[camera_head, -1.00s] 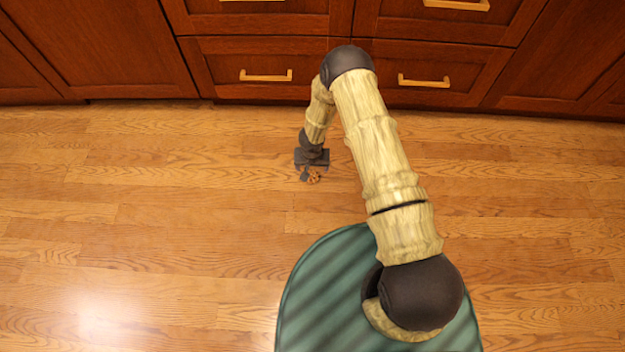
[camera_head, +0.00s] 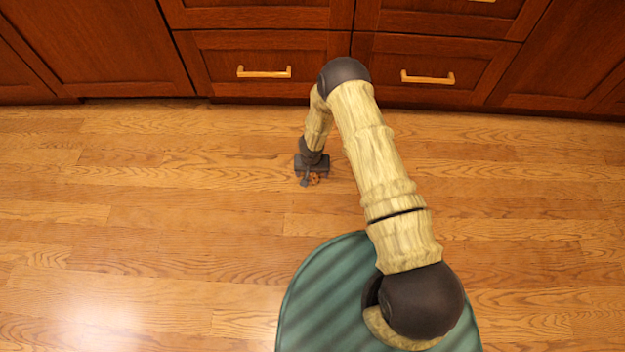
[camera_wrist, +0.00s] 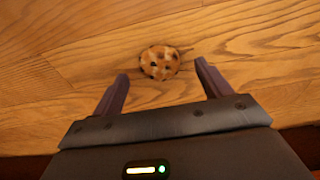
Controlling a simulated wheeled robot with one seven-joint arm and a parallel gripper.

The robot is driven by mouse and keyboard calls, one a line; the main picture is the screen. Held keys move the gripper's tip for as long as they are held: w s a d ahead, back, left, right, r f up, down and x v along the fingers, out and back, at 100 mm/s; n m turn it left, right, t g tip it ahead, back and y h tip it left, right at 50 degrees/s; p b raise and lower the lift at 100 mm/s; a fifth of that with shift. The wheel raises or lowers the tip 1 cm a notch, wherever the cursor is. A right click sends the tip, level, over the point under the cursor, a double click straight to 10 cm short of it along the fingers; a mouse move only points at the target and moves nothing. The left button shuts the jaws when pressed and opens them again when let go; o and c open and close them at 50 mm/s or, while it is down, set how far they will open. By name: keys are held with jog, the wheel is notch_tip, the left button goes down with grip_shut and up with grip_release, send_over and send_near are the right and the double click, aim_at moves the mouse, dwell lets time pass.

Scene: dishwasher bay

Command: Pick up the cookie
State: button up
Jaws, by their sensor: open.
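The cookie (camera_wrist: 160,62) is small, round and golden brown with dark spots, and lies on the wooden floor. In the wrist view it is just beyond my gripper's fingertips (camera_wrist: 160,72), roughly centred between them. My gripper is open, with nothing between its fingers. In the head view the cookie (camera_head: 314,178) shows as a small brown patch, partly hidden by my gripper (camera_head: 309,180), which is low over the floor. I cannot tell exactly how high the fingertips are above the floor.
Dark red wooden cabinets with drawers (camera_head: 265,90) and brass-coloured handles (camera_head: 264,72) line the back, a short way behind my gripper. The wooden floor (camera_head: 150,210) around the cookie is clear, with free room to the left and right.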

aim_at(312, 178)
notch_tip(312, 178, down, 2)
jog(key=shift+w+f+b, duration=0.1)
jog(key=shift+f+b, duration=0.15)
jog(key=shift+b, duration=0.4)
jog(key=shift+r, duration=0.1)
jog(key=c, duration=0.7)
